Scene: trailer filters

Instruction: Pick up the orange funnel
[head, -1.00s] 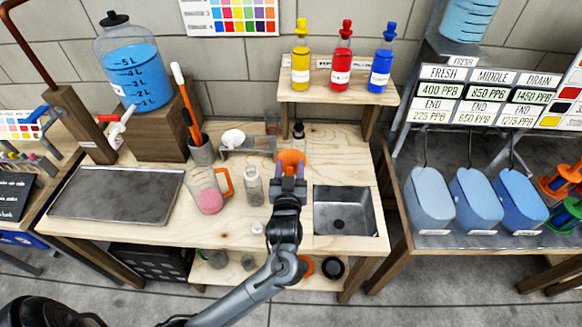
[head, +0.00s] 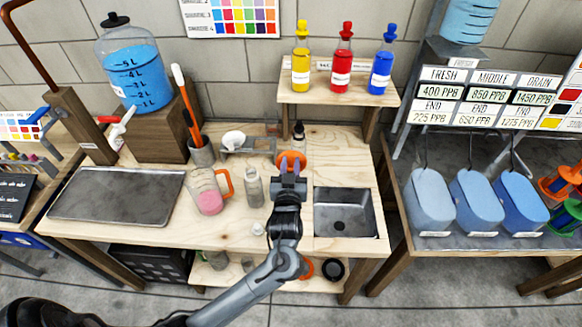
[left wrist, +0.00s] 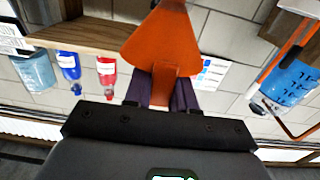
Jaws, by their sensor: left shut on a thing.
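The orange funnel (head: 291,159) is over the middle of the wooden workbench in the head view, just beyond my left gripper (head: 289,178). In the left wrist view the funnel (left wrist: 163,42) fills the space at the fingertips. My left gripper (left wrist: 163,88) is shut on the funnel's orange tab, with one dark finger on each side. The wrist view shows wall and shelf behind the funnel. My gripper and arm hide part of the bench below. My right gripper is not in view.
A dark-capped bottle (head: 299,137) stands close behind the funnel. A clear bottle (head: 253,187) and a pitcher with pink liquid (head: 208,193) stand to the left. A sink (head: 345,212) is at the right. A shelf (head: 335,94) with yellow, red and blue bottles is behind.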

